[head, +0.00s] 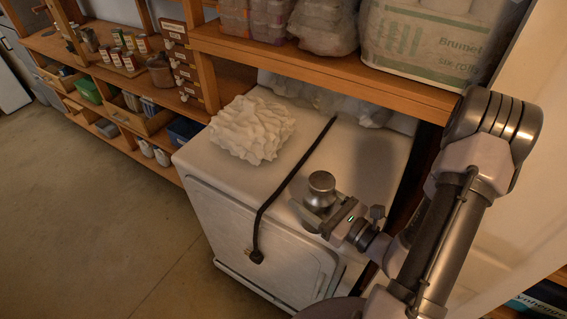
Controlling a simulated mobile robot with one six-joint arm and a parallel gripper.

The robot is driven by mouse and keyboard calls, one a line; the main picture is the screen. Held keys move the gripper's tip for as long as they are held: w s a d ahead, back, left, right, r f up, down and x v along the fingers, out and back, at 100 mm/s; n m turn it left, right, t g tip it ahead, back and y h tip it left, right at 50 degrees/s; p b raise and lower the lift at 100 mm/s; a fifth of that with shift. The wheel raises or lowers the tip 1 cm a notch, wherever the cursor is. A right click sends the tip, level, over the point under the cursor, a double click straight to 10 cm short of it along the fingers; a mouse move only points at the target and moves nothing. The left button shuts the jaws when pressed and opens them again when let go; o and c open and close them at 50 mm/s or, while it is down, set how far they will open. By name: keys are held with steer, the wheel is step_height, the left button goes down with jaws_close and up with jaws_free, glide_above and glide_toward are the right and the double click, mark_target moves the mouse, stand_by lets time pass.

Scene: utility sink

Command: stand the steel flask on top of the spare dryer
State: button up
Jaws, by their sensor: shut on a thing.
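The steel flask (321,186) is a short, rounded grey metal vessel with a wide cap. It shows upright near the front right edge of the dryer top. My gripper (325,217) reaches in from the right and is shut on the flask's lower part, hiding much of it. The spare dryer (216,184) is a white box-shaped appliance in the middle of the view. I cannot tell whether the flask's base touches the dryer top.
A wooden shelf (330,62) with bags overhangs the back. Clear top lies between cloth and cord.

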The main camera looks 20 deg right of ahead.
steer(key=w+d+f+b, duration=0.1)
steer(key=w, duration=0.3)
steer(key=w+d+f+b, duration=0.1)
steer(key=w+f+b, duration=0.1)
steer(key=w, duration=0.2)
steer(key=w+d+f+b, duration=0.1)
steer(key=w+f+b, duration=0.1)
steer(key=w, duration=0.2)
steer(key=shift+d, duration=0.25)
steer(key=shift+r, duration=0.1)
steer(key=shift+a, duration=0.1)
steer(key=o, duration=1.9)
steer(key=shift+o, duration=0.2)
